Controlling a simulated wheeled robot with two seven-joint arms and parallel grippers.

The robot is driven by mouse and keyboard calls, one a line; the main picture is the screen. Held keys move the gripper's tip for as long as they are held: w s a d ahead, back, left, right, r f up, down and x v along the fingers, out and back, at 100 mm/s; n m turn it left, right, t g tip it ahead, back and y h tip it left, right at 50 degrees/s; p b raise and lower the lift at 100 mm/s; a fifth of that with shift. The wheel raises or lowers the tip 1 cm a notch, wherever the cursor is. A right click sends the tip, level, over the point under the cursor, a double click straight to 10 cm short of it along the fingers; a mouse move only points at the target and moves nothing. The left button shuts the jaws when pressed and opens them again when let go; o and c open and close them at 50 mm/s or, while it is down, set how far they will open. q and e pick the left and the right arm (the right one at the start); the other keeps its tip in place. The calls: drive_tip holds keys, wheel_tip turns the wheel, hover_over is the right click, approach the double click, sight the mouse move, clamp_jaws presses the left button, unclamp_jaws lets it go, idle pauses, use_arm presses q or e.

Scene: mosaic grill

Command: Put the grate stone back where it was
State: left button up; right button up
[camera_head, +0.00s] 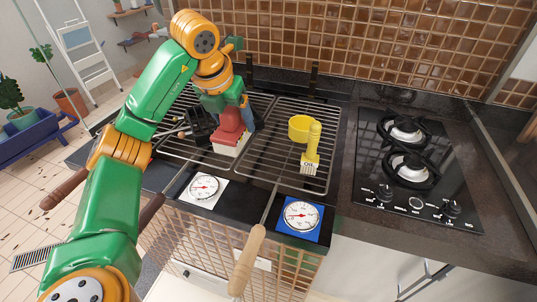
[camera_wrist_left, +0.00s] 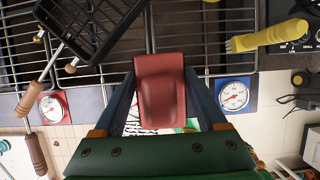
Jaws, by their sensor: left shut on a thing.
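The grate stone (camera_head: 229,141) is a red-handled block with a pale lower part, over the front right part of the left grill grate (camera_head: 186,145). My left gripper (camera_head: 238,112) is shut on its red handle, coming from above. In the left wrist view the red top (camera_wrist_left: 160,92) shows between the two dark blue fingers. The gripper hides some of the handle. I cannot tell whether the pale underside touches the bars. My right gripper is not in view.
A yellow brush (camera_head: 313,147) and a yellow round piece (camera_head: 299,128) are on the right grate (camera_head: 275,173). A black basket (camera_head: 199,126) lies just left of the stone. Dials (camera_head: 301,215) and wooden-handled tools (camera_head: 246,262) are in front. A gas hob (camera_head: 415,190) stands right.

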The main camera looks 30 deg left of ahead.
use_arm(q)
drive_tip(key=w, duration=0.1)
drive_tip(key=w+f+p, duration=0.1)
drive_tip(key=w+d, duration=0.1)
drive_tip(key=shift+f, duration=0.3)
drive_tip(key=w+f, duration=0.1)
drive_tip(key=w+d+f+p, duration=0.1)
drive_tip(key=w+d+f, duration=0.1)
drive_tip(key=f, duration=0.1)
drive_tip(key=shift+w, duration=0.1)
drive_tip(key=f, duration=0.1)
drive_tip(key=f+p, duration=0.2)
drive_tip(key=f, duration=0.1)
drive_tip(key=shift+w, duration=0.25)
drive_tip(key=shift+d+f, duration=0.1)
drive_tip(key=shift+f, duration=0.2)
drive_tip(key=o, duration=1.2)
drive_tip(key=shift+r, duration=0.1)
drive_tip(key=shift+o, duration=0.2)
drive_tip(key=shift+r, duration=0.3)
drive_tip(key=b+v, duration=0.1)
drive_tip(key=v, duration=1)
drive_tip(key=shift+s+r+b, duration=0.2)
drive_tip(key=shift+r+b, duration=0.1)
drive_tip(key=shift+b, duration=0.1)
